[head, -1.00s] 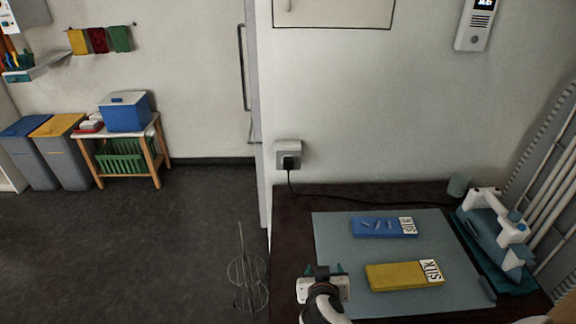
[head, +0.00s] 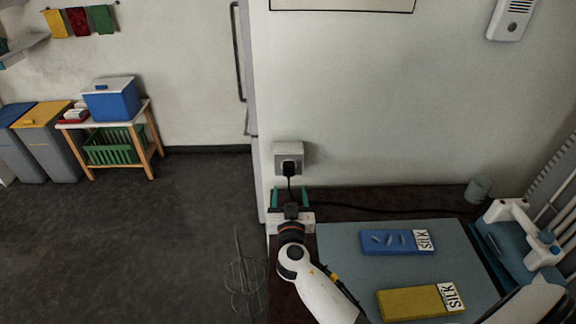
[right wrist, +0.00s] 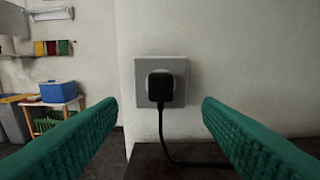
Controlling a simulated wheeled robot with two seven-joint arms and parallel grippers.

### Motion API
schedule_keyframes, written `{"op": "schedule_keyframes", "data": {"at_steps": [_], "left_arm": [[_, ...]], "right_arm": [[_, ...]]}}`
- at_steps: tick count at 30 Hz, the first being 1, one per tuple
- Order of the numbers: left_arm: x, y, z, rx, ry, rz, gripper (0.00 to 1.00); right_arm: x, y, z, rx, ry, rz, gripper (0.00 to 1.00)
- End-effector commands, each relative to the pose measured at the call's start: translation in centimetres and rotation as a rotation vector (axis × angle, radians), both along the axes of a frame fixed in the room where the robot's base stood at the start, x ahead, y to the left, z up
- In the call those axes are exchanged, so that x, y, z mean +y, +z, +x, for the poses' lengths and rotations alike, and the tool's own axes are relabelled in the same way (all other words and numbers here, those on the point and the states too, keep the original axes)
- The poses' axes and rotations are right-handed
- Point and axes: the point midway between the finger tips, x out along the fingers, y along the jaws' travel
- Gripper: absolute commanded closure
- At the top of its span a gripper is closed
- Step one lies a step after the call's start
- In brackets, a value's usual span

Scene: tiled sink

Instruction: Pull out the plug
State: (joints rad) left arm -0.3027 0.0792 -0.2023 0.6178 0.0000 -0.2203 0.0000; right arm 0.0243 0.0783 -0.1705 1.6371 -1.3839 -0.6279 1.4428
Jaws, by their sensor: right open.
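The black plug (head: 289,169) sits in the grey wall socket (head: 278,150), near the wall's left corner. In the right wrist view the plug (right wrist: 161,87) is upright in the socket (right wrist: 141,72), and its black cable hangs down, then runs right. My right gripper (head: 289,191) is open and empty, just below and in front of the plug. Its two green fingers spread to either side of the plug in the right wrist view, with the plug beyond the fingertips and apart from them. My left gripper is not in view.
The dark counter (head: 415,195) lies below the socket, with a grey mat (head: 345,243), a blue box (head: 375,242) and a yellow box (head: 410,302). A white and teal device (head: 515,235) stands at the right. The wall around the socket is clear.

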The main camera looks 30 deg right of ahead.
Motion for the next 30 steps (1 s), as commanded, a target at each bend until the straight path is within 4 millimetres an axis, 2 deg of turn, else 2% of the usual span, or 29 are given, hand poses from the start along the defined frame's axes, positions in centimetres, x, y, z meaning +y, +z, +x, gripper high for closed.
{"op": "schedule_keyframes", "data": {"at_steps": [3, 8, 15, 19, 22, 30], "left_arm": [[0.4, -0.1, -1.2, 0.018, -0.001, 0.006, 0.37], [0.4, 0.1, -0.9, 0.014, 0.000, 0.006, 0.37], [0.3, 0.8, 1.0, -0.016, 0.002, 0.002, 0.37], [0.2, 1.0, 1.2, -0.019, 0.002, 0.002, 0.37], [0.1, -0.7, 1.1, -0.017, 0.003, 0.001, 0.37], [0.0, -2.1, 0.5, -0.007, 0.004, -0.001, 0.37]], "right_arm": [[0.0, 0.0, 0.0, 0.000, -0.001, 0.000, 0.40], [-0.2, 0.1, 0.4, -0.001, -0.001, 0.000, 0.40], [-1.5, 0.2, 3.0, -0.001, -0.002, -0.003, 0.40], [-2.4, 0.2, 4.7, 0.000, -0.003, -0.001, 0.40], [-2.9, -0.4, 5.9, -0.003, -0.002, 0.001, 0.40], [-3.8, -0.1, 7.9, -0.001, -0.001, 0.000, 0.40]]}}
